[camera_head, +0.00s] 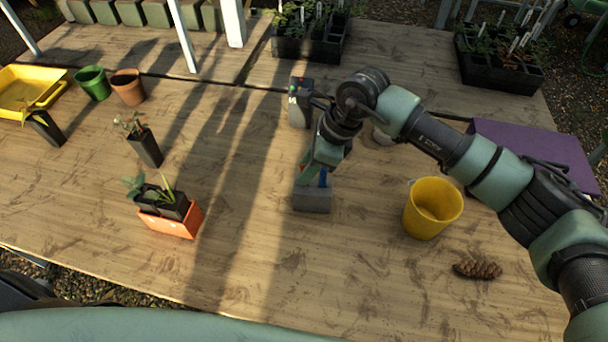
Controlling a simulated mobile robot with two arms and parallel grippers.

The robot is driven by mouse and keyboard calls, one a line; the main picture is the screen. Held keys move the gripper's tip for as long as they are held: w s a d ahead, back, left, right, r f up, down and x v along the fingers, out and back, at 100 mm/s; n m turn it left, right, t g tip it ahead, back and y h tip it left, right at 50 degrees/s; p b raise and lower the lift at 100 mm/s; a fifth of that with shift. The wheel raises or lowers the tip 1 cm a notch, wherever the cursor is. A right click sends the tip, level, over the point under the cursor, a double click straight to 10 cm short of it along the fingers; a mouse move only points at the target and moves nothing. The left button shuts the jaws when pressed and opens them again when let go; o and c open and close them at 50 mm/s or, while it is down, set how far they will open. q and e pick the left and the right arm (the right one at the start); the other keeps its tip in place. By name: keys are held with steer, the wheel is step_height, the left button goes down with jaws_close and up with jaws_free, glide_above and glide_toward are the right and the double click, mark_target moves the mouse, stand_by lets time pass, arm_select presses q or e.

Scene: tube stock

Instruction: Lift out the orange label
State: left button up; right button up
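A small grey block-like holder (312,200) stands on the wooden table near the middle. The wrist and fingers cover much of what stands there. I cannot tell whether the fingers are open or shut. My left gripper is not in view.
A yellow bucket (432,208) and a pine cone (477,270) are at right. An orange box (172,224) with black plant pots is at left. A dark device (300,102) stands behind the holder. The table in front of the holder is clear.

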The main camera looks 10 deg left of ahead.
steer(key=shift+a+f, duration=0.2)
steer(key=shift+f, duration=0.3)
jaws_close()
steer(key=shift+r, duration=0.1)
